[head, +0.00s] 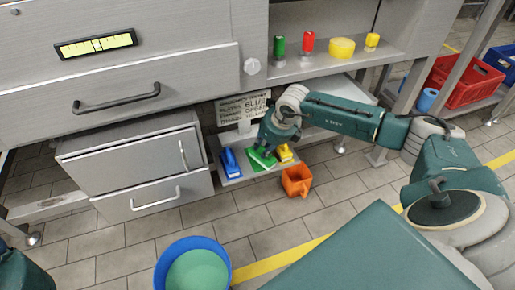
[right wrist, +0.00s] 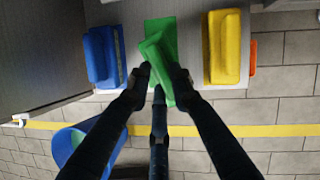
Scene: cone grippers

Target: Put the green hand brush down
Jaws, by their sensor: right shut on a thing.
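The green hand brush (head: 265,160) is between the fingers of my right gripper (head: 268,146), at the low grey shelf. In the right wrist view the green brush (right wrist: 157,58) sits between the fingertips (right wrist: 158,78), turned slightly against a green patch (right wrist: 160,27) that it partly covers. Whether it touches the patch cannot be told. A blue brush (head: 230,163) lies to its left and a yellow brush (head: 284,153) to its right. They also show in the right wrist view, blue (right wrist: 104,57) and yellow (right wrist: 225,47). My left gripper is out of view.
An orange container (head: 297,181) stands on the floor before the shelf. A blue bucket (head: 192,266) stands nearer. A grey cabinet (head: 140,172) is left of the shelf. A sign (head: 243,107) stands behind the brushes. Tiled floor between is clear.

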